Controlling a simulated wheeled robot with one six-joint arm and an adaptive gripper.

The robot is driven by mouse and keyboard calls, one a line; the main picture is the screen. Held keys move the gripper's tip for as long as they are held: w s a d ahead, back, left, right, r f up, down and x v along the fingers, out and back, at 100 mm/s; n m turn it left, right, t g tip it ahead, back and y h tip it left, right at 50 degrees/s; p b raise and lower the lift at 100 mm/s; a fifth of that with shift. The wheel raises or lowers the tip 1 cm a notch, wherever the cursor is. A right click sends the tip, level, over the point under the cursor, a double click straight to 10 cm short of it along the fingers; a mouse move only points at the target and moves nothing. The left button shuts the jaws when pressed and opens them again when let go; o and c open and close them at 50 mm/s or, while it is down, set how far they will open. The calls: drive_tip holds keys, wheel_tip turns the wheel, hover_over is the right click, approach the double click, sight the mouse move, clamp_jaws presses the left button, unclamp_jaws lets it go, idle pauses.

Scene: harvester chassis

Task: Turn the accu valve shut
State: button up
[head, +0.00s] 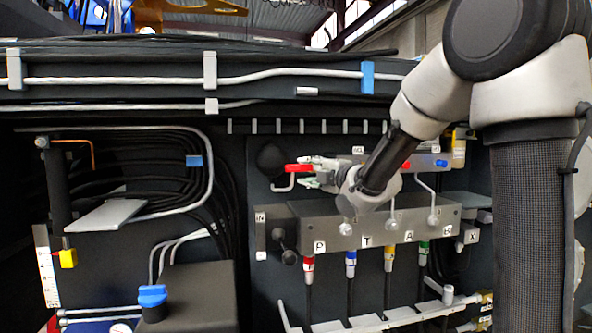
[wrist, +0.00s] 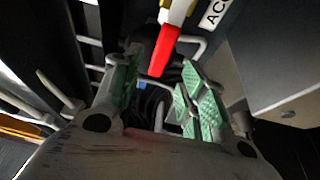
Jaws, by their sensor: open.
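The accu valve's red lever (head: 298,168) shows in the head view beside a black round body (head: 270,158), just left of my gripper (head: 318,173). In the wrist view the red lever (wrist: 165,50) comes down from a yellow and white part, next to a label reading "ACC". Its lower end appears in the space between the green-padded fingertips of my gripper (wrist: 162,78). The fingers are open, with a gap on both sides of the lever. I cannot tell how deep the lever lies between them. My wrist hides part of the valve's surroundings in the head view.
A grey manifold block (head: 330,228) marked P, T and A sits just below my gripper, with coloured hose fittings under it. A blue-capped valve (head: 152,296) stands at lower left. Pipes (head: 290,75) run across above. Black cables hang at the left.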

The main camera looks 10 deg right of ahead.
sight(297, 169)
drive_tip(key=x, duration=0.6)
drive_tip(key=shift+w+a, duration=0.15)
drive_tip(key=shift+w, duration=0.25)
clamp_jaws()
